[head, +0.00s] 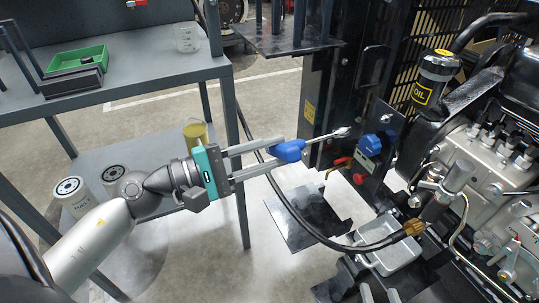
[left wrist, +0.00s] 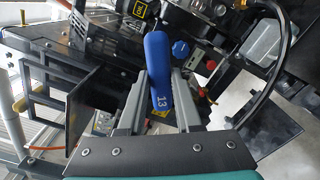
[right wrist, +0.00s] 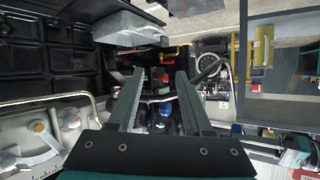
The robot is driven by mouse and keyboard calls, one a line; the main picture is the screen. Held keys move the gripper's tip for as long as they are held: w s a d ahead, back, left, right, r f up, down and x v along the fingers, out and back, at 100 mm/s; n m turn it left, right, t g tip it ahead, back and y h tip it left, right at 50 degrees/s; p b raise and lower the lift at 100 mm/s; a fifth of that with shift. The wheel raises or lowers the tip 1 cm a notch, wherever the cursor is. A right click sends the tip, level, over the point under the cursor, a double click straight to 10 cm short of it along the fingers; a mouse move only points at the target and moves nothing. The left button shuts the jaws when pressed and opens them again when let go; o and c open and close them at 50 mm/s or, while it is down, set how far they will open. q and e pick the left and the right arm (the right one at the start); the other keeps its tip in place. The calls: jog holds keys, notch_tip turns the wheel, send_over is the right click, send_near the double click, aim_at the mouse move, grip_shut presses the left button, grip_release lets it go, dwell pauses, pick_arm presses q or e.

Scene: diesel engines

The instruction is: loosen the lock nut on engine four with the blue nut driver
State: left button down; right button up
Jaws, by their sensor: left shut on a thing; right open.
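The blue nut driver (head: 288,151) is in the jaws of my left gripper (head: 296,153), with its metal shaft pointing right toward the engine's black side panel (head: 340,185). In the left wrist view its blue handle (left wrist: 158,72), marked 13, sits between the two fingers. The shaft tip (head: 343,132) shows left of a blue knob on the panel; whether it touches anything is unclear. The engine (head: 480,150) fills the right of the head view. I cannot pick out the lock nut or the engine's number. My right gripper (right wrist: 160,74) is open and empty in the right wrist view.
A blue knob (head: 369,145) and red-handled valve (head: 357,178) are on the panel. A black hose (head: 310,232) curves below my left gripper. A grey workbench (head: 150,80) holds a green tray (head: 77,60) and a clear beaker (head: 186,39). Filters and a yellow can stand on its lower shelf.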

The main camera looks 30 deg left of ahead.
aim_at(298, 141)
pick_arm(q)
jog(key=shift+w+d+r+p, duration=0.2)
jog(key=shift+w+d+p, duration=0.3)
jog(key=shift+w, duration=0.1)
jog(key=shift+w+d+p, duration=0.45)
jog(key=shift+w+p, duration=0.1)
jog(key=shift+w, duration=0.05)
jog(key=shift+p+x, duration=0.6)
jog(key=shift+x, duration=0.45)
jog(key=shift+w+d+f+p, duration=0.1)
jog(key=shift+w+d+p, duration=0.3)
jog(key=shift+w, duration=0.1)
pick_arm(e)
jog(key=s+d+g+h, duration=0.4)
jog(key=s+d+g, duration=0.1)
jog(key=d+g, duration=0.2)
jog(key=shift+s+d+f+m, duration=0.2)
jog(key=shift+s+d+m, duration=0.1)
jog(key=shift+d, duration=0.45)
jog(key=shift+s+d+r, duration=0.1)
jog(key=shift+r, duration=0.05)
pick_arm(q)
jog(key=shift+w, duration=0.1)
pick_arm(e)
jog(key=shift+w, duration=0.2)
